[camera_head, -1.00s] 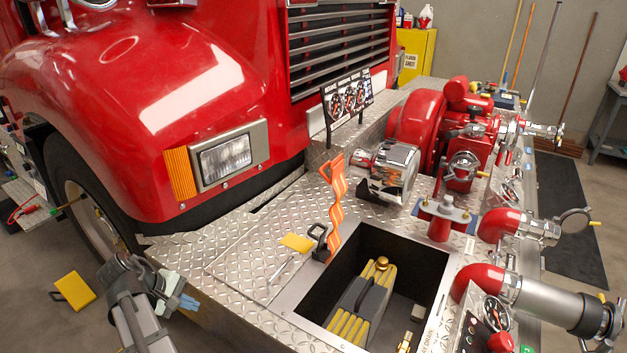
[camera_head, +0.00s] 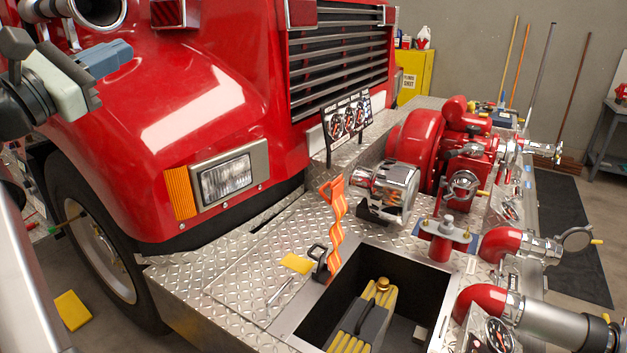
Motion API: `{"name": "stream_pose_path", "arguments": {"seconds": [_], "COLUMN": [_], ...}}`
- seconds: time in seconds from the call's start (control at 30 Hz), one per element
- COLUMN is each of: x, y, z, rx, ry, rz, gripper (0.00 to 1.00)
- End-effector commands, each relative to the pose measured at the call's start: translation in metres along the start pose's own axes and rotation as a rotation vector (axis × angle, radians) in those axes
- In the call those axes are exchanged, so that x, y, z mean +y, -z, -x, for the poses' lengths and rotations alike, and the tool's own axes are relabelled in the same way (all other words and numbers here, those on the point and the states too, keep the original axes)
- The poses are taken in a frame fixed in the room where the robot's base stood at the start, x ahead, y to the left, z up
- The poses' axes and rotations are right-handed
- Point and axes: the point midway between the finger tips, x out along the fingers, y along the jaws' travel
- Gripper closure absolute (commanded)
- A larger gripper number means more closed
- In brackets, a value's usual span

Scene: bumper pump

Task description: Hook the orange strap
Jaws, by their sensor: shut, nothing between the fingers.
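The orange strap (camera_head: 336,228) rises in a wavy, roughly upright shape at the far left corner of the open well in the bumper deck. Its upper end has a loop (camera_head: 331,189). A black hook-like fitting (camera_head: 319,260) is beside the strap's lower part; I cannot tell whether they are joined. My gripper (camera_head: 112,58) is at the upper left, raised in front of the red fender, with grey-blue fingertips pointing right. It is shut and empty, far to the left of the strap and apart from it.
The open well (camera_head: 415,285) holds a yellow hose bundle (camera_head: 352,325) with a black strap. A yellow tag (camera_head: 296,263) lies on the diamond-plate deck (camera_head: 235,270). A chrome siren (camera_head: 388,187), red pump (camera_head: 425,130) and red pipe elbows (camera_head: 505,243) crowd the right. The front-left deck is mostly clear.

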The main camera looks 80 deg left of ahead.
Motion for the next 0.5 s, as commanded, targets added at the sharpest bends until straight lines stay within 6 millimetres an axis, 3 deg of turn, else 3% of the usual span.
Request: {"name": "stream_pose_path", "arguments": {"seconds": [0.03,0.1,0.5], "x": [0.005,0.011,0.031], "y": [-0.02,-0.041,-0.139], "z": [0.0,0.001,-0.005], "rx": [-0.033,-0.075,-0.265], "ry": [-0.014,-0.032,-0.062], "rz": [0.02,0.05,0.131], "gripper": [1.0,1.0,1.0]}}
